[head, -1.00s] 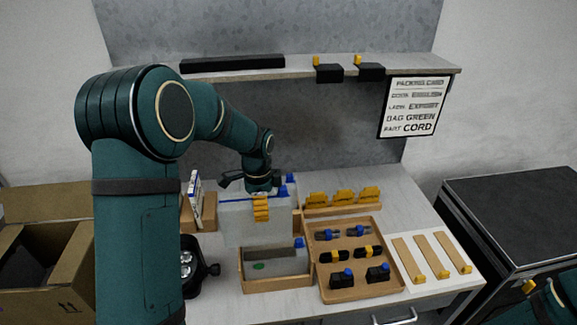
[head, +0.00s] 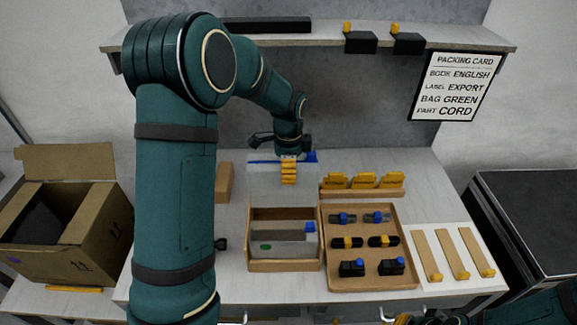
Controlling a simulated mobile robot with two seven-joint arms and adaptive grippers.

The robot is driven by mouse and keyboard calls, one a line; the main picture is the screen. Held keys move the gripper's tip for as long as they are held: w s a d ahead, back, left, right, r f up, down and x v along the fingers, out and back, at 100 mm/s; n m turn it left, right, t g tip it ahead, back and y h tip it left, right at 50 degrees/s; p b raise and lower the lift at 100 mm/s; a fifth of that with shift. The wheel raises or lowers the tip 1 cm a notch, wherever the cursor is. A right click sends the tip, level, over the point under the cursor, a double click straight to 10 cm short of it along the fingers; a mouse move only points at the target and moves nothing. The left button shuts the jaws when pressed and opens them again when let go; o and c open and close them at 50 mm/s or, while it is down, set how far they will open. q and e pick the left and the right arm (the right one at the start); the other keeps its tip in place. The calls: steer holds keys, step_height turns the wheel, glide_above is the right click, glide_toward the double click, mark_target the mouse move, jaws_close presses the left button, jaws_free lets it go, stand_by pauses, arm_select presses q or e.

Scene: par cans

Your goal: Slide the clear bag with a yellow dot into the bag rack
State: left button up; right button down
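My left gripper (head: 289,172) is shut on a clear bag (head: 264,184) with a blue top strip and a blue tab. The bag hangs upright just behind and above the wooden bag rack (head: 285,266), roughly in line with its width. I cannot tell whether its lower edge is inside the rack. No yellow dot shows on it; the fingers cover part of its face. Another clear bag (head: 287,247) with a green dot and a blue tab stands in the rack. My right gripper (head: 403,319) only just shows at the bottom edge, and its fingers are unclear.
Right of the rack is a wooden tray (head: 364,282) with several small parts. Behind it stands a holder (head: 361,192) with yellow pieces. A card (head: 458,87) reads "BAG GREEN". An open cardboard box (head: 70,245) is at left. My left arm hides part of the table.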

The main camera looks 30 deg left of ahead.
arm_select(q)
steer(key=shift+f+b, duration=1.55)
steer(key=shift+f, duration=0.8)
steer(key=o, duration=1)
steer(key=shift+c, duration=0.2)
steer(key=shift+r, duration=0.15)
step_height(320, 180, up, 12)
steer(key=shift+f, duration=0.1)
